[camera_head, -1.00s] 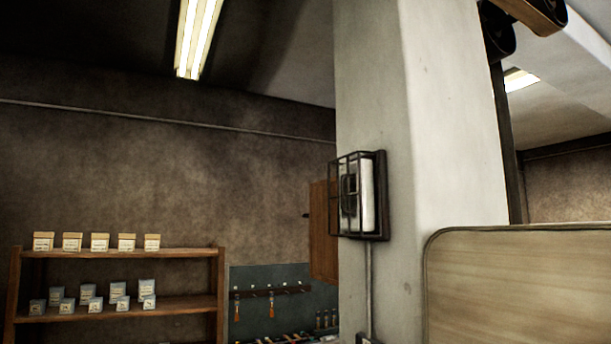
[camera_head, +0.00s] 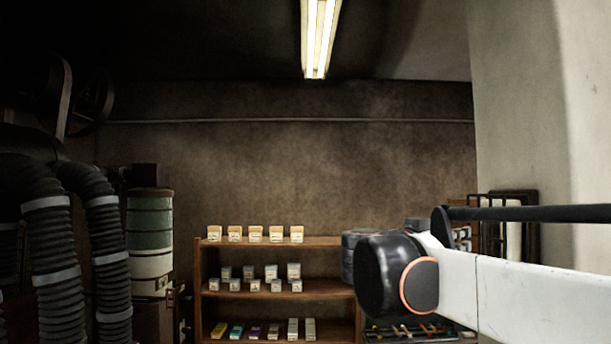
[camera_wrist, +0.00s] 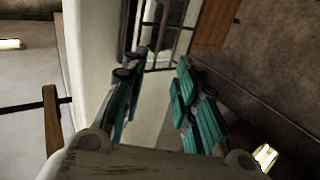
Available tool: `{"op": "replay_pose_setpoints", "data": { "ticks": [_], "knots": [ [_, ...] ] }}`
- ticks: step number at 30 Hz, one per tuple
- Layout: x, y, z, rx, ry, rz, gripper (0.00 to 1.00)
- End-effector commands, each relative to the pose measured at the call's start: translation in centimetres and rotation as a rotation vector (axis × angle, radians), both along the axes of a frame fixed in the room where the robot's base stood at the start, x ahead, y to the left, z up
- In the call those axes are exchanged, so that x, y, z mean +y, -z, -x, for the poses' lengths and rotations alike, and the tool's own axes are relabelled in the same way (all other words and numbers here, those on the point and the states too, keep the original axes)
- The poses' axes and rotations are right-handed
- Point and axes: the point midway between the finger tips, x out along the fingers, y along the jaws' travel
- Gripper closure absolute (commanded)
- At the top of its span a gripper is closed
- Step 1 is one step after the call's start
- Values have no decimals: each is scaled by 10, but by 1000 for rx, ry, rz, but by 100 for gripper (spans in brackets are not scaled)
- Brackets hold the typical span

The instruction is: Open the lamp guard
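The lamp guard (camera_head: 503,238) is a dark barred cage on the side of the pale pillar, at the right of the head view. My arm crosses in front of it and hides part of it. In the wrist view the guard's bars (camera_wrist: 172,24) show at the top, beyond my fingertips. My gripper (camera_wrist: 158,75) has teal-padded fingers spread apart with nothing between them. It points toward the lower part of the guard; I cannot tell if a finger touches it. Whether the guard is ajar is not clear.
The pale pillar (camera_head: 515,85) stands close at the right. A wooden shelf (camera_head: 325,242) with small boxes stands at the back wall. Thick dark hoses (camera_head: 105,235) and a green-and-white cylinder (camera_head: 150,235) are at the left. A wooden cabinet (camera_wrist: 212,22) lies beyond the guard.

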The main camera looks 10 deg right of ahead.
Motion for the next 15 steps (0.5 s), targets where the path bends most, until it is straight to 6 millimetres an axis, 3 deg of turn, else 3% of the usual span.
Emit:
{"op": "replay_pose_setpoints", "data": {
  "ticks": [15],
  "knots": [
    [-85,-1,-31,2,5,-2,72]
  ]
}}
